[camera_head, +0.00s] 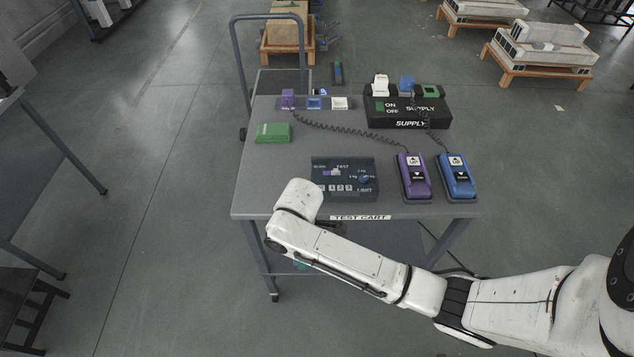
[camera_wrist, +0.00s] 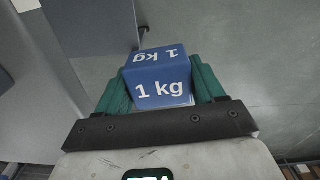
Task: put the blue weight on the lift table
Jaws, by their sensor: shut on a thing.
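The blue weight (camera_wrist: 160,90), a block marked "1 kg" on two faces, sits between the green fingers of my gripper (camera_wrist: 163,78) in the wrist view. Both fingers press against its sides, so my gripper is shut on it. In the head view my forearm hangs down in front of the test cart, and the gripper and weight are mostly hidden. I cannot tell for sure which surface is the lift table. A grey slab (camera_wrist: 92,25) shows beyond the weight at the upper left of the wrist view.
The test cart (camera_head: 255,190) carries a control panel (camera_head: 344,180), a purple handset (camera_head: 413,178), a blue handset (camera_head: 456,177), a green block (camera_head: 273,132) and a black supply box (camera_head: 408,111). Dark tables (camera_head: 35,160) stand at the left edge. Floor between them is clear.

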